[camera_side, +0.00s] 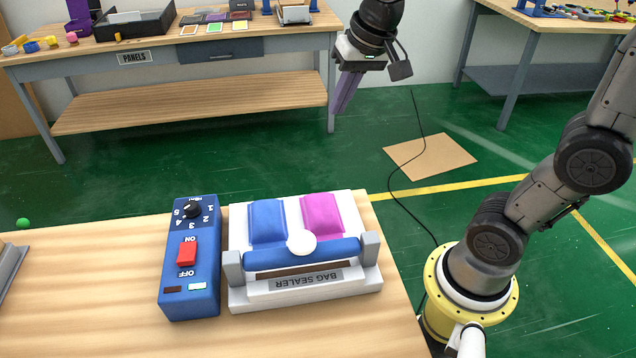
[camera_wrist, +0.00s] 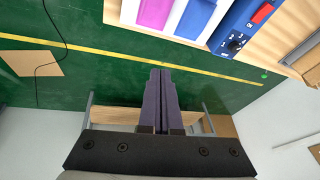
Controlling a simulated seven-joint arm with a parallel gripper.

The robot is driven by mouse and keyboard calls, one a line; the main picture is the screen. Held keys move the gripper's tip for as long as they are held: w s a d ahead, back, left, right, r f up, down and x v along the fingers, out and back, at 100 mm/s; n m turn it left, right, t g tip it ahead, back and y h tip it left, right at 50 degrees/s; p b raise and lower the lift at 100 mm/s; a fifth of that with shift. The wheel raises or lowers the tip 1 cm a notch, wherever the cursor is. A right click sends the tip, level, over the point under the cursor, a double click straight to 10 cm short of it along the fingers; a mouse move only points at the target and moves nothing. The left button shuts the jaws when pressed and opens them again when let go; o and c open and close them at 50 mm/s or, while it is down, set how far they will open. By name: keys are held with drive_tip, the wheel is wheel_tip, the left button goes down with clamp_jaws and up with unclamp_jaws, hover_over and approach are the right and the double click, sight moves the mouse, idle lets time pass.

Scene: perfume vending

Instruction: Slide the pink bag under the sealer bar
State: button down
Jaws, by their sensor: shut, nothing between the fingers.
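The pink bag (camera_side: 322,214) lies flat on the white bed of the bag sealer (camera_side: 300,292), on the right, behind the blue sealer bar (camera_side: 302,254). A blue bag (camera_side: 268,221) lies beside it on the left. A white round knob (camera_side: 301,243) sits at the middle of the bar. In the wrist view the pink bag (camera_wrist: 155,12) shows at the top edge, next to the blue bag (camera_wrist: 199,18). My gripper (camera_side: 340,108) is up in the air behind the sealer, away from both bags, its purple fingers shut and empty. The fingers also show in the wrist view (camera_wrist: 160,75).
A blue control box (camera_side: 190,262) with a dial and a red switch (camera_side: 187,254) stands left of the sealer on the wooden table (camera_side: 90,270). A workbench (camera_side: 180,45) with trays is at the back. The table's left middle is clear.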

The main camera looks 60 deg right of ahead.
sight(323, 202)
drive_tip(key=w+d+f+m+g, duration=0.2)
drive_tip(key=w+d+f, duration=0.2)
drive_tip(key=w+f, duration=0.45)
drive_tip(key=f+g, duration=0.1)
drive_tip(key=f, duration=0.7)
drive_tip(key=f+g, duration=0.1)
drive_tip(key=f, duration=0.8)
drive_tip(key=shift+s+d+m, duration=0.15)
drive_tip(key=shift+s+m, duration=0.05)
drive_tip(key=shift+m, duration=0.2)
drive_tip(key=shift+s+a, duration=0.5)
drive_tip(key=s+a, duration=0.4)
drive_tip(key=shift+s+a, duration=0.15)
drive_tip(key=shift+s, duration=0.05)
